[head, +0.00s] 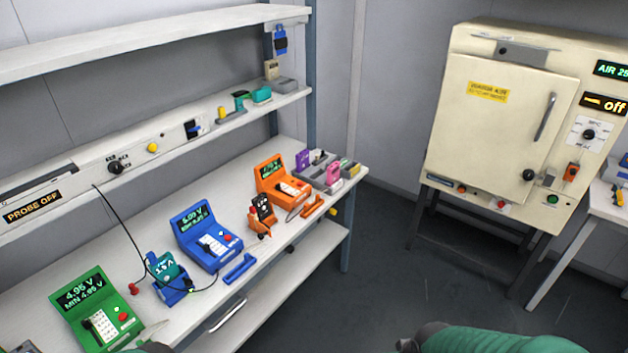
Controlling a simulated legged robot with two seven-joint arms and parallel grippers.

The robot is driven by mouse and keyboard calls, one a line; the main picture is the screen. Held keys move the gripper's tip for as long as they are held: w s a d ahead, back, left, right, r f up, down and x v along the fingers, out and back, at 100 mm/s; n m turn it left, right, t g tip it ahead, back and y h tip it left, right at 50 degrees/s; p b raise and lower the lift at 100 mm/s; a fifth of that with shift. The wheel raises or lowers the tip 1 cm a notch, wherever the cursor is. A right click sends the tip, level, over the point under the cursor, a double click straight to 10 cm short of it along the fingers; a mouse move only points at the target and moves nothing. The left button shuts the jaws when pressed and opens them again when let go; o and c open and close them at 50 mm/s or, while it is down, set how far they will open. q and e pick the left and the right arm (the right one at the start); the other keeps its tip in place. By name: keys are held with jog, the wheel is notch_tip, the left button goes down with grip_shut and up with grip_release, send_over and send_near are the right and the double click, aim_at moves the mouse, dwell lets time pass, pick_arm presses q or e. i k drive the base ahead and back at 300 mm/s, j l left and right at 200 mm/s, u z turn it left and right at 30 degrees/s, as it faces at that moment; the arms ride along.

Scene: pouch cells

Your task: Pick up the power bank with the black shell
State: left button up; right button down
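A small dark, black-looking device (264,209) with an orange-lit face sits upright in an orange cradle (261,234) on the bench, in front of the orange meter (280,181). It looks like the black-shelled power bank, though it is small. A teal device (165,266) with a lit display stands in a blue cradle (172,294) further left. Part of my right arm, a green link with a dark end, shows at the bottom right, away from the bench. A sliver of green shows at the bottom left. Neither gripper's fingers are visible.
A blue meter (206,238) and green meter (96,310) stand on the bench (130,232). A grey tray (346,177) holds purple and pink items. A black cable hangs from the upper panel to the bench. A cream oven (515,125) stands right; floor between is clear.

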aim_at(262, 199)
jog(key=i+l+u, duration=0.25)
jog(key=i+l, duration=0.2)
jog(key=i+l+u, duration=0.25)
jog(key=i+l, duration=0.15)
jog(key=l, duration=0.25)
